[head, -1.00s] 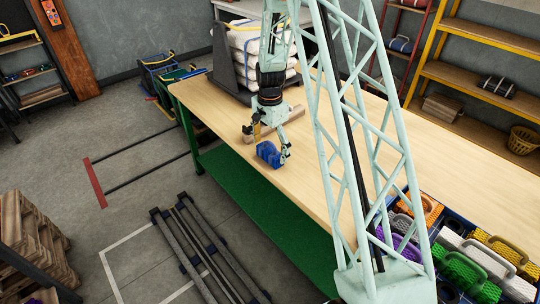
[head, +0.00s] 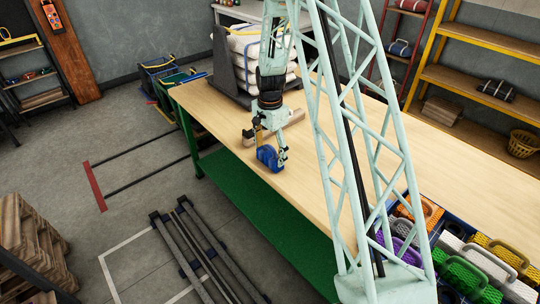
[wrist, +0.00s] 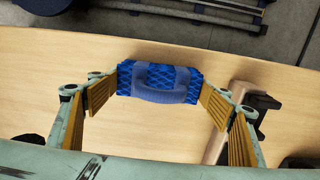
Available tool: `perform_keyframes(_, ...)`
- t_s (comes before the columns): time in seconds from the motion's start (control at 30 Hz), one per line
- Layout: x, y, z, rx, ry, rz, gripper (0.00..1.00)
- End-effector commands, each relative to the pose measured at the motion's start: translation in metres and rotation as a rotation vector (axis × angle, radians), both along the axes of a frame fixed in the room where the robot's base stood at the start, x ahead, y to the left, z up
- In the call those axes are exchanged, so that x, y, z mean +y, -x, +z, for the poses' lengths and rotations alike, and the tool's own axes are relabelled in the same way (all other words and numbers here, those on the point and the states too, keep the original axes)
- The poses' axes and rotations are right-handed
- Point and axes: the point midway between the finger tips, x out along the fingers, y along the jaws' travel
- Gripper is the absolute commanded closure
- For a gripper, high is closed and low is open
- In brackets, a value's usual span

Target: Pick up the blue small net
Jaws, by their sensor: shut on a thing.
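The blue small net (head: 268,157) is a compact blue bundle near the front edge of the wooden table (head: 300,184), toward its far left end. It also shows in the wrist view (wrist: 160,82), with its mesh body and loop handle toward the camera. My gripper (head: 271,150) points down from above and is shut on the net. In the wrist view my gripper (wrist: 160,88) has its yellow pads at the net's left and right ends. I cannot tell whether the net's underside touches the table.
A wooden bar (head: 291,128) with a dark end lies close beside my gripper. A rack of white sacks (head: 262,58) stands behind it. A blue crate (head: 450,228) of several coloured nets is at right. The middle of the table is clear. Metal rails (head: 205,255) lie on the floor.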

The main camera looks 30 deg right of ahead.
Motion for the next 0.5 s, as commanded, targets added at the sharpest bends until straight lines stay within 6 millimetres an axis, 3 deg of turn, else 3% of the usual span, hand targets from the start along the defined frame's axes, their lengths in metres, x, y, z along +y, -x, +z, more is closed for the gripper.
perform_keyframes(0.5,0.0,0.0,0.031,-0.001,0.0,0.0,0.39)
